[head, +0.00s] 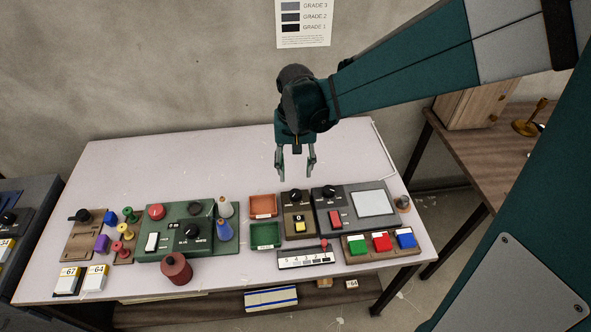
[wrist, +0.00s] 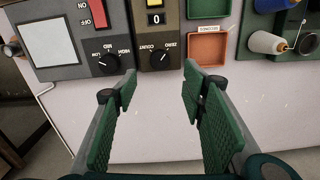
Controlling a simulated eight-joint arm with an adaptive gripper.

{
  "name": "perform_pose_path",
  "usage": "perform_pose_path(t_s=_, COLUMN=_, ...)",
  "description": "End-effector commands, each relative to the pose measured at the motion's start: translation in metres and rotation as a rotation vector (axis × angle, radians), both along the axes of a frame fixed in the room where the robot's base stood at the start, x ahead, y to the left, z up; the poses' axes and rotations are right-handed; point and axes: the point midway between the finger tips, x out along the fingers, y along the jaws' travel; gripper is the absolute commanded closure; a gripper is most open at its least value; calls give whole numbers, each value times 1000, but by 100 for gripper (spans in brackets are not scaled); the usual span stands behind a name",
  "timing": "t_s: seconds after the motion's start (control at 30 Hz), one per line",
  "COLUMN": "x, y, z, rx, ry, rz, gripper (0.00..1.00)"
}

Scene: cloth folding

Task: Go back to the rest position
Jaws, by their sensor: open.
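My gripper (head: 296,172) hangs above the back part of the white table (head: 150,158), fingers pointing down, behind the control boxes. It is open and nothing is between its fingers. In the wrist view, my gripper (wrist: 160,92) shows two green ridged finger pads set wide apart, with bare table between them. No cloth can be made out in either view.
An orange tray (head: 263,206), a dark green tray (head: 265,236), a brown counter box (head: 297,218) and a grey switch box (head: 350,208) stand in front of my gripper. A green panel (head: 180,245) with spools is at left. The table's back strip is clear.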

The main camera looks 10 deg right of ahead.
Motion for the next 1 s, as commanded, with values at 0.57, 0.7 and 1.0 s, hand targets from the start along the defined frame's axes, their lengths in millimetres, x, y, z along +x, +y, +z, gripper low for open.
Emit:
perform_pose_path(t_s=0.57, x=-4, y=-5, z=6, rx=3, ry=-13, rz=1, gripper=58)
perform_pose_path(t_s=0.7, x=-10, y=-11, z=16, rx=8, ry=-37, rz=5, gripper=58)
perform_pose_path(t_s=1.0, x=-30, y=-33, z=46, rx=20, ry=-114, rz=19, gripper=58)
